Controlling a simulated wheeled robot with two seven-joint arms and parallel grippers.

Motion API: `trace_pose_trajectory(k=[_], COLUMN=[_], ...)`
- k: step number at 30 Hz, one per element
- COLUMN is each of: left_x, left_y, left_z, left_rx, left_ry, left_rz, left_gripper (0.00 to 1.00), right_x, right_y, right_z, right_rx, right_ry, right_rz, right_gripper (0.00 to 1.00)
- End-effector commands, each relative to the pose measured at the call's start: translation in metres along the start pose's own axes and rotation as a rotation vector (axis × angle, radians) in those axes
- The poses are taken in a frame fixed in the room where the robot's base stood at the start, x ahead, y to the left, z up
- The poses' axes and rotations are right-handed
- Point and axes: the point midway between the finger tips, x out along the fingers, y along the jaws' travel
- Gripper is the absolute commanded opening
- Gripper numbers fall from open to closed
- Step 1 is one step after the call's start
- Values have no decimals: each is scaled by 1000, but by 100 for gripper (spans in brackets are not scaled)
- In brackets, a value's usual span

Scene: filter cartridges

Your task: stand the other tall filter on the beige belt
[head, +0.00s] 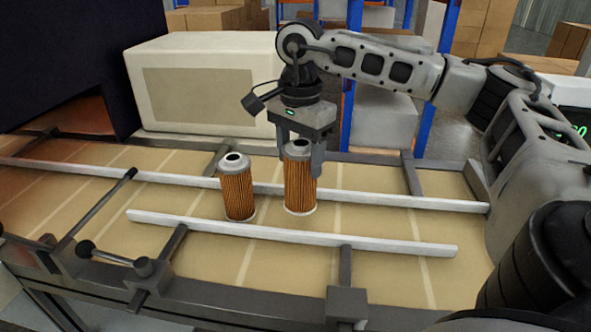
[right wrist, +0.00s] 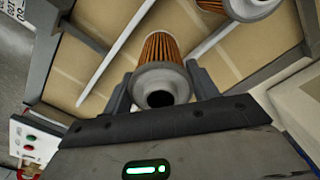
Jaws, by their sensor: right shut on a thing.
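Two tall filters with orange pleats and grey metal caps are upright at the beige belt (head: 380,235). The left filter (head: 237,190) stands on the belt between the two white rails, apart from any gripper. My right gripper (head: 301,160) comes from above and is shut on the right filter (head: 300,188), near its cap. That filter's base is at the belt surface; I cannot tell whether it touches. In the right wrist view the held filter (right wrist: 160,65) is between the fingers, and the other filter (right wrist: 245,6) is at the top edge. My left gripper is not in view.
White rails (head: 290,232) run along the belt in front of and behind the filters. Black-knobbed handles (head: 87,247) stand at the left front. A dark tunnel housing (head: 70,65) is at the left, with a white box (head: 205,85) behind the belt. The belt right of the filters is clear.

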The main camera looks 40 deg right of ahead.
Motion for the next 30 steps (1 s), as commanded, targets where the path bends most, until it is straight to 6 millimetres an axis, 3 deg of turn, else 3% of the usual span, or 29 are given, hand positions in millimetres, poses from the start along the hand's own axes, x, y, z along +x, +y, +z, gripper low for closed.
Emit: trace_pose_trajectory(k=[4, 10, 23, 24, 26, 30], left_x=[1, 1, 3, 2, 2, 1], left_y=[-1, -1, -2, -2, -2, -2], left_z=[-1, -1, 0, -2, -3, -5], left_rx=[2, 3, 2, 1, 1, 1], left_ry=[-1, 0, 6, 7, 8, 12], left_rz=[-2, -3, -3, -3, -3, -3], left_gripper=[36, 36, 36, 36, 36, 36], right_x=[11, 39, 46, 45, 44, 44], right_y=[-10, -9, -9, -9, -9, -9], right_z=[2, 1, 1, 1, 1, 1], right_rx=[-1, 1, 1, 1, 1, 1], right_ry=[2, 1, 1, 1, 1, 1], right_rz=[1, 1, -1, -1, -1, -1], right_gripper=[22, 22, 22, 70, 81, 81])
